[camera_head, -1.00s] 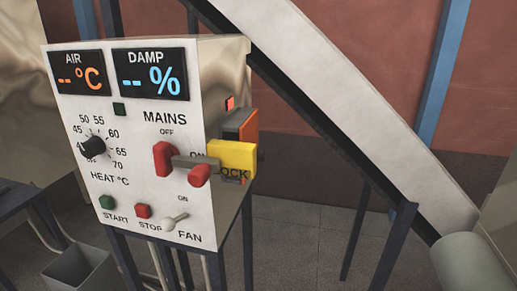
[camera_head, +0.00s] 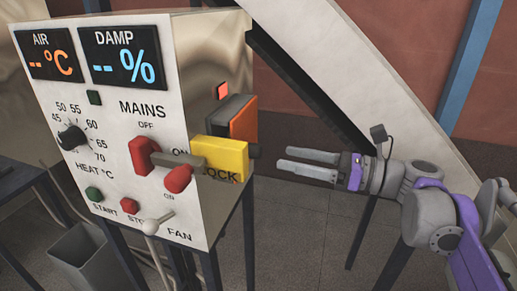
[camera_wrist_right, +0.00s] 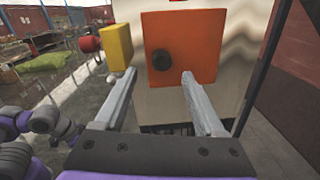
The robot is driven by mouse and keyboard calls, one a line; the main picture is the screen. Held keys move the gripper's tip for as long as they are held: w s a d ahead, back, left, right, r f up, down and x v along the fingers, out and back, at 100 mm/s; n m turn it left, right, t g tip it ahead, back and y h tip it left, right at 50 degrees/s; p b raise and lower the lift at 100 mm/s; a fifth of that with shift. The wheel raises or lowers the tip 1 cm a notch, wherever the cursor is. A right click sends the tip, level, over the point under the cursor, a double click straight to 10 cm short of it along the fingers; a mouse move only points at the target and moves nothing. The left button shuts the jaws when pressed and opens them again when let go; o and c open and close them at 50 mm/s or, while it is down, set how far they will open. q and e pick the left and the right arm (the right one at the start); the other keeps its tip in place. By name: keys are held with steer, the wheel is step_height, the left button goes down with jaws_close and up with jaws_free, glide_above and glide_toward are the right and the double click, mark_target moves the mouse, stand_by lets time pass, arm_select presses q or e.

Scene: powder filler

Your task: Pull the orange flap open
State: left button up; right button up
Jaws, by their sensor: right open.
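The orange flap (camera_head: 244,121) is on the right side of the grey control cabinet, partly behind the yellow lock block in the head view. In the right wrist view the orange flap (camera_wrist_right: 195,35) faces me as a flat square panel with a round black knob (camera_wrist_right: 162,60) at its lower left. The flap looks closed. My right gripper (camera_head: 308,164) is to the right of the cabinet, open and empty, its fingers pointing at the flap. In the wrist view the knob shows between the two fingers, apart from them. My left gripper is not in view.
The yellow lock block (camera_head: 220,158) and red mains switch (camera_head: 160,165) stick out from the cabinet front (camera_head: 75,120), close to the flap. A sloping grey chute (camera_head: 370,75) passes behind my right arm. A grey bin (camera_head: 85,262) stands on the floor at left.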

mark_target(258, 151)
steer(key=x, duration=0.8)
steer(key=shift+w+p, duration=0.15)
steer(key=shift+p, duration=0.25)
steer(key=shift+c, duration=0.2)
jaws_close()
stand_by(0.7)
